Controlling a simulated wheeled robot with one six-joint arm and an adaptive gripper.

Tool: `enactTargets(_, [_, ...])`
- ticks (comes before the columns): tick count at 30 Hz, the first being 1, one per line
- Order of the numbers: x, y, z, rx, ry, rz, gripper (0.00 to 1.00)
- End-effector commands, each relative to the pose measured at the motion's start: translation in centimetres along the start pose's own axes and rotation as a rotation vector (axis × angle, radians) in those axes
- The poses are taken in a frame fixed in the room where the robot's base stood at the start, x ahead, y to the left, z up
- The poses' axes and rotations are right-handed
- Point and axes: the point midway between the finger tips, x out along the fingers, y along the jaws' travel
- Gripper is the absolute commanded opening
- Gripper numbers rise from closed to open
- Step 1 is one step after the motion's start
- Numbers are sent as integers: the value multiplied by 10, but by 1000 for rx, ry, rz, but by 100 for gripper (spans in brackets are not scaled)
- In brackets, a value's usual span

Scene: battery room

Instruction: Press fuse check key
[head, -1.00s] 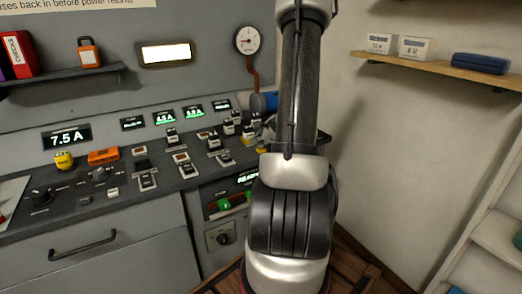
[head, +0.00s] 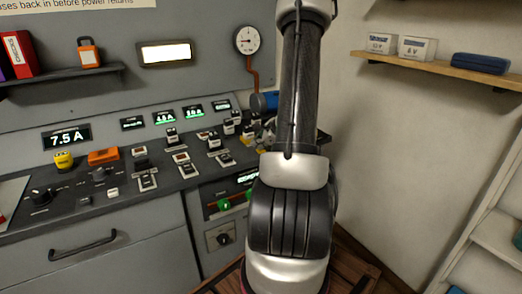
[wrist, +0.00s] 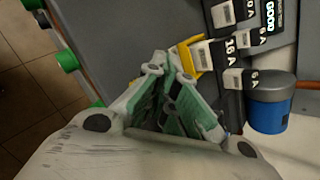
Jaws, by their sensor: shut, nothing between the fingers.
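No key can be made out with a fuse check label. In the head view, a small white key (head: 112,192) and a dark key (head: 84,202) sit on the console. In the wrist view, my gripper (wrist: 170,68) is shut and empty, its green-padded fingers together beside a yellow part (wrist: 190,54). Labelled fuses, 16 A (wrist: 231,44) and 6 A (wrist: 252,78), are right of the fingertips. A dark label reading GOOD (wrist: 270,14) is at the top. What lies under the fingers is hidden. In the head view my arm hides the gripper.
A blue cylinder (wrist: 270,112) stands close right of the gripper. Green knobs (wrist: 63,61) show along the console edge at left. The console (head: 150,225) carries several fuse sockets and a 7.5 A display (head: 67,137). A wooden shelf (head: 430,66) is on the right wall.

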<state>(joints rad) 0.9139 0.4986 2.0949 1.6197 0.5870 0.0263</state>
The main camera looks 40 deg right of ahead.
Motion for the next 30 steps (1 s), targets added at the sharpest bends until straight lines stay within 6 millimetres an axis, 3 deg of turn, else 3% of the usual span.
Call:
enactTargets(23, [-12,-9,9,0,0,0,0])
enactTargets(30, [-26,-19,19,-4,-1,-2,0])
